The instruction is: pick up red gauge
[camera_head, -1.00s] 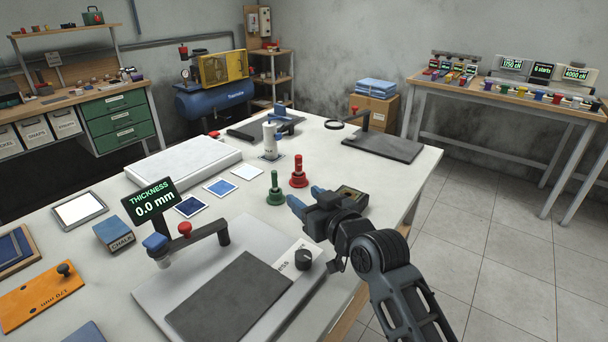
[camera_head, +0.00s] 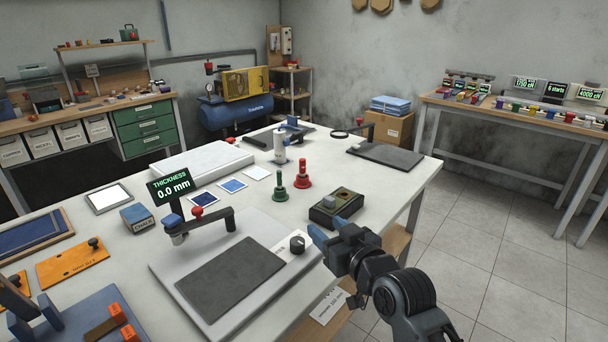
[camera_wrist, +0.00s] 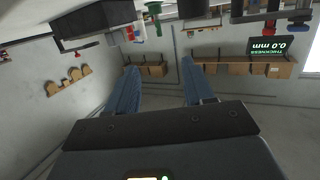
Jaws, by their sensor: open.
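The red gauge (camera_head: 302,172), with a round knob on a stem and a wide base, stands upright on the white table (camera_head: 335,165). A similar green gauge (camera_head: 279,188) stands just to its left. My gripper (camera_head: 314,238) is at the table's right front edge, nearer to the camera than the red gauge and apart from it. Its blue fingers are spread with nothing between them, as the wrist view (camera_wrist: 160,75) also shows. That view is upside down; a small red shape at its top left may be the red gauge, but I cannot be sure.
A white bottle (camera_head: 280,147) stands behind the gauges. Floor is clear at right.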

